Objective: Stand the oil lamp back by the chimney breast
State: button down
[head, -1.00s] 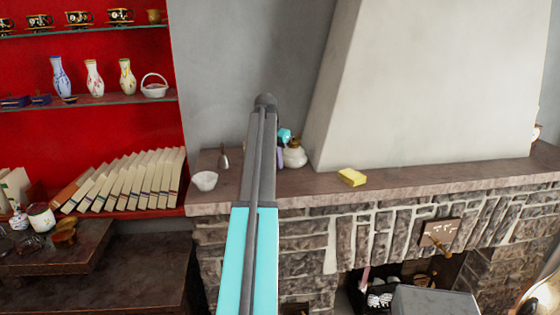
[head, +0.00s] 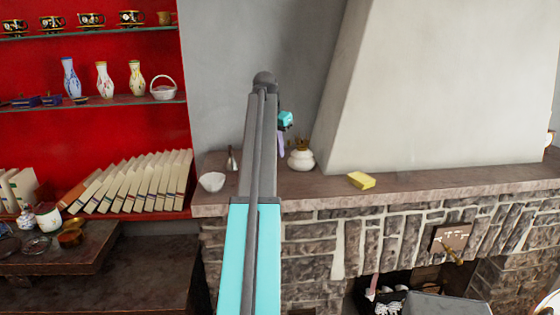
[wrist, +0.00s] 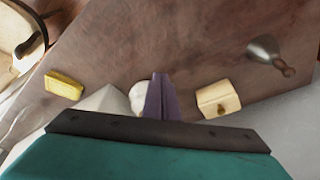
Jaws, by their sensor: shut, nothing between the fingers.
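The oil lamp (head: 301,159), a round white body with a brass-coloured top, stands upright on the stone mantel shelf (head: 320,190). It is close to the left foot of the pale chimney breast (head: 430,90). My gripper (head: 281,150) is just left of the lamp in the head view, partly hidden by my arm. In the wrist view, my purple fingers (wrist: 160,97) are shut and empty. A rounded white thing, apparently the lamp (wrist: 138,98), shows partly beside them; whether they touch cannot be told.
A yellow block (head: 361,180) lies on the shelf right of the lamp. The wrist view shows a cream box (wrist: 218,99) near my fingers.

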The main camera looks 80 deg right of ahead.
jog(key=shift+v, duration=1.05)
